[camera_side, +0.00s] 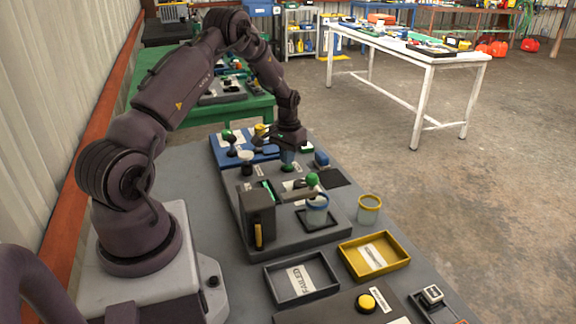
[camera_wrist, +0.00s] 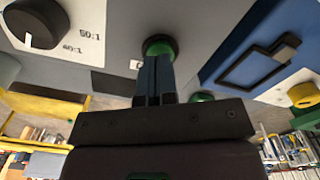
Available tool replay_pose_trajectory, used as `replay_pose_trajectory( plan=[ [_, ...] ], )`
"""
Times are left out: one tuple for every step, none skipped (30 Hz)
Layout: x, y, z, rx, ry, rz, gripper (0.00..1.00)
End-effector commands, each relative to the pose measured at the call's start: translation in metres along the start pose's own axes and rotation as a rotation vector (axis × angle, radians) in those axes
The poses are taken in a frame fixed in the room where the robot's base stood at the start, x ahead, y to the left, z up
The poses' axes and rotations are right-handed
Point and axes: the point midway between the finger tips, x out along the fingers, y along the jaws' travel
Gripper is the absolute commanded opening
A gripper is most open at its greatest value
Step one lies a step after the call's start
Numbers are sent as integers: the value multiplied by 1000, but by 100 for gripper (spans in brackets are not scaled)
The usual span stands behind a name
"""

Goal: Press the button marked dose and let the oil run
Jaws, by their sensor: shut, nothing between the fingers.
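In the wrist view my gripper (camera_wrist: 156,62) is shut and empty, its two fingers together. The tips overlap the lower part of a round green button (camera_wrist: 158,46) in a dark collar; I cannot tell whether they touch it. A white label (camera_wrist: 132,65) beside the button is mostly hidden, so the word dose is not readable. In the side view my gripper (camera_side: 288,158) points down over the far part of a dark grey dispenser panel (camera_side: 290,240). A clear cup with a blue rim (camera_side: 317,210) stands on the panel below a green knob (camera_side: 312,179). No running oil is visible.
A blue panel (camera_wrist: 225,65) lies to the right. A yellow-rimmed cup (camera_side: 369,208), a yellow tray (camera_side: 402,262), a grey tray (camera_side: 272,288) and a yellow button (camera_side: 367,302) stand nearer the side camera.

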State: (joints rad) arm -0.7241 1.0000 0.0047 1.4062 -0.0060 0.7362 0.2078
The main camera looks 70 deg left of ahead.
Motion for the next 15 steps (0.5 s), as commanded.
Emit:
replay_pose_trajectory(
  plan=[
    [1,0,0,0,0,0,0],
    [2,0,0,0,0,0,0],
    [3,0,0,0,0,0,0],
    [3,0,0,0,0,0,0],
    [4,0,0,0,0,0,0],
    [5,0,0,0,0,0,0],
    [5,0,0,0,0,0,0],
    [6,0,0,0,1,0,0],
    [6,0,0,0,1,0,0],
    [7,0,0,0,1,0,0],
    [8,0,0,0,1,0,0],
    [8,0,0,0,1,0,0],
    [9,0,0,0,1,0,0],
    [10,0,0,0,1,0,0],
    [10,0,0,0,1,0,0]
  ],
)
